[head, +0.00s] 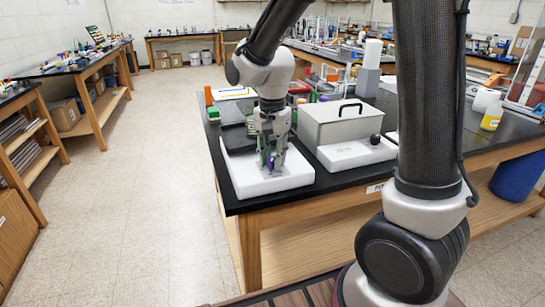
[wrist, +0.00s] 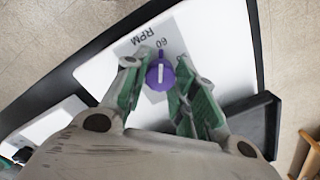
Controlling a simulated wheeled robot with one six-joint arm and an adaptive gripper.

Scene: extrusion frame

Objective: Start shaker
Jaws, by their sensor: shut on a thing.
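The shaker (head: 277,182) is a white low box with a dark platform, standing at the near left corner of the black bench. In the wrist view its white top (wrist: 108,67) carries a purple knob (wrist: 159,72) with a white pointer line. Beside the knob, a grey label reads "RPM" and "60". My gripper (head: 271,158) is over the shaker, pointing down. In the wrist view my gripper's green-padded fingers (wrist: 160,85) stand on both sides of the knob, closed around it. In the head view the knob is mostly hidden by the fingers.
A grey lidded box with a black handle (head: 342,122) on a white base with a black knob (head: 375,139) stands right of the shaker. The black bench edge (head: 232,199) runs close to the shaker. The aisle floor (head: 140,190) on the left is clear.

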